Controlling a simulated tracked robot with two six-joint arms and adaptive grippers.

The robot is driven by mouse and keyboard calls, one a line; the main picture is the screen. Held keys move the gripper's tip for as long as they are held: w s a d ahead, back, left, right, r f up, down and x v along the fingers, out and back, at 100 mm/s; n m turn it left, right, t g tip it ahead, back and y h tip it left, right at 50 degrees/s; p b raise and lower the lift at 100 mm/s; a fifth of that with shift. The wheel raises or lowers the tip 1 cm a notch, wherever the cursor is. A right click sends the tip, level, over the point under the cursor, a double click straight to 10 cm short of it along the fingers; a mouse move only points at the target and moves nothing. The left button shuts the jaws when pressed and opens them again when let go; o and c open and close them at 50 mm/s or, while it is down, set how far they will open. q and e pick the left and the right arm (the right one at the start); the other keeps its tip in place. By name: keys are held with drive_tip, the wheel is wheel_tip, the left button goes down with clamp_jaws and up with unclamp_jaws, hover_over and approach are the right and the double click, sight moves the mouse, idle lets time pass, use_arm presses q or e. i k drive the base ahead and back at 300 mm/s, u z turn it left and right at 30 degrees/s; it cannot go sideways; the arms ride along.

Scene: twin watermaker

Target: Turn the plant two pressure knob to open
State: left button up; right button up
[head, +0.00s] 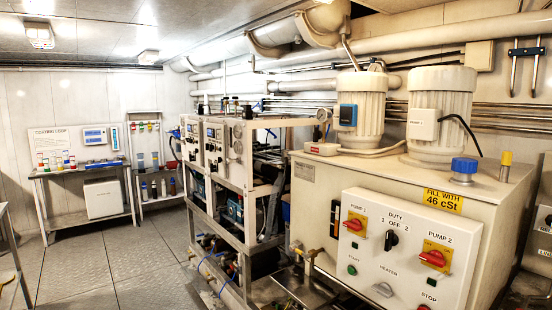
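The watermaker rack (248,190) is a pale metal frame standing in the middle of the head view. Its upper part carries white front panels with small dark knobs and round gauges, among them a nearer panel (214,146) and a farther panel (193,140). The knobs are too small to read, so I cannot tell which is the plant two pressure knob or how it is set. Neither of my grippers shows in the head view.
A large beige cabinet (310,205) with a control panel (405,250) fills the right foreground. A bench (85,170) with bottles stands against the left wall. The grey floor (105,265) left of the rack is open. Pipes (300,85) run overhead.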

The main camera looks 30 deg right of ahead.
sight(229, 161)
drive_tip(key=z, duration=0.25)
drive_tip(key=i, duration=0.8)
drive_tip(key=z, duration=0.45)
drive_tip(key=k, duration=0.9)
drive_tip(key=z, duration=0.2)
drive_tip(key=i, duration=0.9)
drive_tip(key=u, duration=0.05)
